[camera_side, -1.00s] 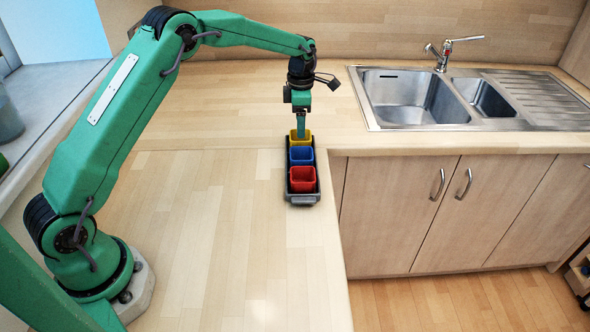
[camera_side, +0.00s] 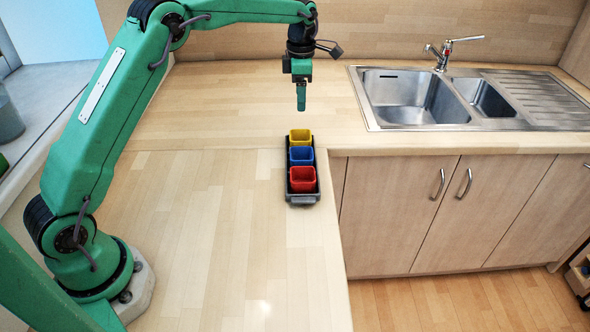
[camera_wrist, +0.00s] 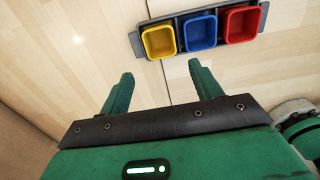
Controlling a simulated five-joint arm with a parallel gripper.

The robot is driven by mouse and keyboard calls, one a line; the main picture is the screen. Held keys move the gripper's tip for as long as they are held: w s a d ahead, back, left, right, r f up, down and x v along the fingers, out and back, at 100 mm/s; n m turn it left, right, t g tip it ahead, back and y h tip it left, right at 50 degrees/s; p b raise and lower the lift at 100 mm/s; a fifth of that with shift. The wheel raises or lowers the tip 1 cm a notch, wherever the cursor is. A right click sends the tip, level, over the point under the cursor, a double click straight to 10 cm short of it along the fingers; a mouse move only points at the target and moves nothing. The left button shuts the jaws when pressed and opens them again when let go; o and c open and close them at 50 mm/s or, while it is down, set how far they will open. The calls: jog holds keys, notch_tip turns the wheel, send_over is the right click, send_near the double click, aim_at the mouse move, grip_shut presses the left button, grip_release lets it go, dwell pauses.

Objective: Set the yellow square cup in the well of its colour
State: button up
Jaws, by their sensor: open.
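The yellow square cup (camera_side: 300,137) sits upright in the far end of a dark grey tray (camera_side: 303,200). It also shows in the wrist view (camera_wrist: 158,42), at the left end of the row. A blue cup (camera_side: 301,156) stands in the middle of the tray and a red cup (camera_side: 303,179) in the near end. The floors of the wells are hidden by the cups. My gripper (camera_side: 301,108) is above and a little behind the yellow cup, apart from it. In the wrist view its two fingers (camera_wrist: 158,82) are spread with nothing between them.
The tray stands near the counter's right edge, where the worktop drops to cabinets (camera_side: 440,213). A steel sink (camera_side: 420,97) with a tap (camera_side: 443,52) lies to the right. The wooden worktop (camera_side: 200,210) left of the tray is clear.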

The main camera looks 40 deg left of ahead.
jog(key=s+d+r+m+t, duration=0.2)
jog(key=s+r+m+t, duration=0.1)
jog(key=s+r+m, duration=1.15)
jog(key=s+f+m+t, duration=0.1)
jog(key=s+f+m, duration=0.1)
jog(key=s+m, duration=0.4)
jog(key=s+d+f+m+t, duration=0.1)
jog(key=s+f+m, duration=0.2)
jog(key=s, duration=1.2)
jog(key=m, duration=0.3)
jog(key=shift+s+d+f+t, duration=0.2)
jog(key=shift+s+d+t, duration=0.1)
jog(key=shift+s, duration=0.1)
jog(key=shift+m, duration=0.25)
dwell(1.1)
